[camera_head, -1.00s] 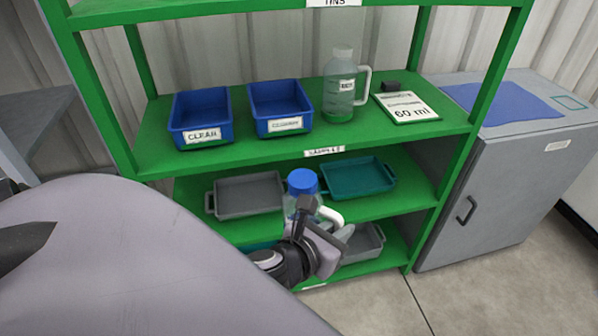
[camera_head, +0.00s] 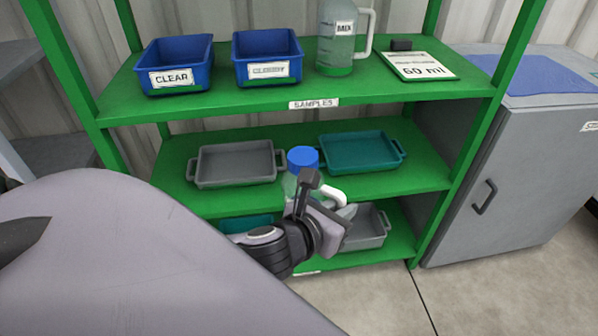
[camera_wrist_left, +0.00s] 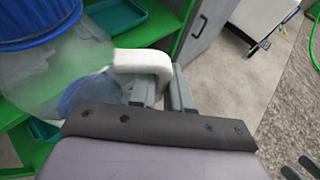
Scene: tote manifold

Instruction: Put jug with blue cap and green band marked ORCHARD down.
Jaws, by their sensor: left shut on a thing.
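The jug (camera_head: 290,184) has a blue cap (camera_head: 302,158), a clear body and a white handle. My left gripper (camera_head: 330,212) is shut on its handle and holds it upright in front of the green shelf's middle level. In the left wrist view the jug (camera_wrist_left: 60,80) fills the upper left, and its white handle (camera_wrist_left: 142,62) runs to the gripper fingers (camera_wrist_left: 165,95). The jug's lower part is hidden behind my gripper in the head view, so its band and marking cannot be read. My right gripper is not in view.
The green shelf (camera_head: 240,107) bears blue bins marked CLEAR (camera_head: 175,75) and CLOUDY (camera_head: 267,68), another jug (camera_head: 337,38) and a 60 ml sign (camera_head: 415,66). A grey tray (camera_head: 237,165) and a teal tray (camera_head: 361,151) stand on the middle level. A grey cabinet (camera_head: 510,160) stands right.

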